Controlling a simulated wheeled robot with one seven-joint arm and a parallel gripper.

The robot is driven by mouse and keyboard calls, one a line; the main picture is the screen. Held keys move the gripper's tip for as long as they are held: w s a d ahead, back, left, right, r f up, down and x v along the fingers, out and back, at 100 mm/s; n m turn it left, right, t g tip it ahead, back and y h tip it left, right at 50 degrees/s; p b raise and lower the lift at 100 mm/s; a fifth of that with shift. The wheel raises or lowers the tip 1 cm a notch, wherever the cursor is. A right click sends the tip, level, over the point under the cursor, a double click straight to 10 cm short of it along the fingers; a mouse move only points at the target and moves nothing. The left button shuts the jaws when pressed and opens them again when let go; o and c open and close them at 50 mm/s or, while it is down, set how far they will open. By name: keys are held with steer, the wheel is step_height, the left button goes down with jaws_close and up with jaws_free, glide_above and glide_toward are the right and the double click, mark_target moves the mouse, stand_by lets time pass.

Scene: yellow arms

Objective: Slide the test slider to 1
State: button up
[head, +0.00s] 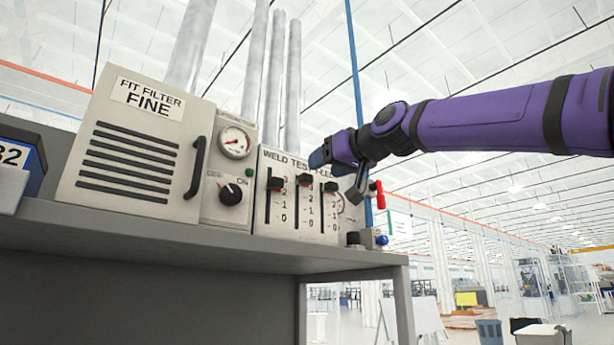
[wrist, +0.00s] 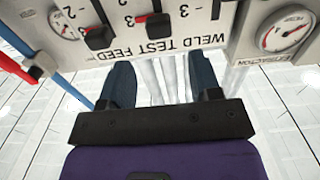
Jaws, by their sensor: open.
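The WELD TEST FEED panel (head: 290,222) has three vertical slots with black slider knobs and marks running down to 0. The middle knob (head: 305,180), under TEST, is near the top of its slot. It also shows in the upside-down wrist view (wrist: 158,27), close to a 3 mark. The left knob (head: 276,183) and right knob (head: 331,186) are also high. My gripper (head: 320,158) is at the panel's upper edge and hides part of its title. In the wrist view my gripper (wrist: 161,78) is open, its blue fingers apart with nothing between them, short of the knobs.
Left of the panel are a dial gauge (head: 235,142), a rotary knob (head: 231,194) and a filter box (head: 137,146) with a handle. A red lever (head: 380,195) and a blue knob (head: 382,240) are at the right. All stand on a grey bench (head: 180,240).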

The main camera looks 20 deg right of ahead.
mark_target(306, 176)
steer(key=x, duration=0.7)
steer(key=shift+w+a+f, duration=0.1)
steer(key=shift+w, duration=0.15)
